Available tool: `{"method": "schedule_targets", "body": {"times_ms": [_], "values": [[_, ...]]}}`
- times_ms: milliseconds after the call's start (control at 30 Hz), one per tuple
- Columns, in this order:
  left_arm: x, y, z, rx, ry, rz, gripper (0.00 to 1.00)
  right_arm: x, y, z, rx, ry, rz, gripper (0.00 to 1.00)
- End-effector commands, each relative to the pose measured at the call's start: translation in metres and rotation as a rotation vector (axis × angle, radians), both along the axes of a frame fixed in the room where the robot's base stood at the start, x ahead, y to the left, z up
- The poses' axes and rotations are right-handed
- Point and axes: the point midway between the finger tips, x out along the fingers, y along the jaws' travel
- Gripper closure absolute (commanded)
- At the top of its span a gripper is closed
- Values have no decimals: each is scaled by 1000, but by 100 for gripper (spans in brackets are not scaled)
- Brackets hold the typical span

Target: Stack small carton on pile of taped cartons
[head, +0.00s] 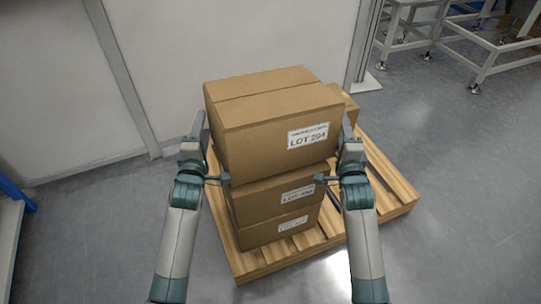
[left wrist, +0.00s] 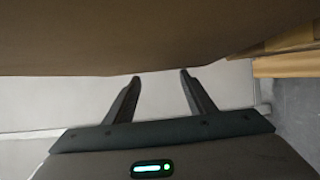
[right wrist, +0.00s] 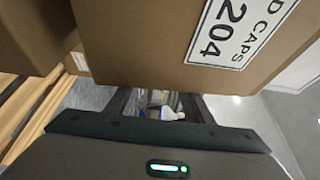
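A brown carton labelled LOT 204 (head: 262,135) is at the top of the pile, between my two grippers. It also shows overhead in the left wrist view (left wrist: 150,35) and in the right wrist view (right wrist: 150,40). Two labelled cartons are stacked below it, a middle one (head: 260,203) and a bottom one (head: 262,234). I cannot tell whether the top carton rests on the middle one. My left gripper (head: 200,126) is along its left side, fingers apart and empty. My right gripper (head: 346,130) is along its right side, fingers apart and empty. Contact with the sides is unclear.
The cartons stand on a wooden pallet (head: 398,212) with bare slats to the right. Another carton (head: 346,102) shows partly behind the top one. A white wall (head: 250,35) is close behind. A metal frame (head: 440,42) stands at the back right. Grey floor lies open at right.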

Motion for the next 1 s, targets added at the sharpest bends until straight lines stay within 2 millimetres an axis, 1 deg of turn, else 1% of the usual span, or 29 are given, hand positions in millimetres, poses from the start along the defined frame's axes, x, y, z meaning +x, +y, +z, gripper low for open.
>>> {"method": "schedule_targets", "body": {"times_ms": [33, 733, 1000], "values": [[0, -10, 1, -10, -8, -15, 53, 0, 10, 0, 10, -5, 15, 53], [0, -10, -27, -10, -4, -14, 53, -1, 10, -28, 10, 0, 15, 53], [0, -6, -24, -9, -5, -14, 53, -1, 6, -26, 8, -1, 14, 53]]}}
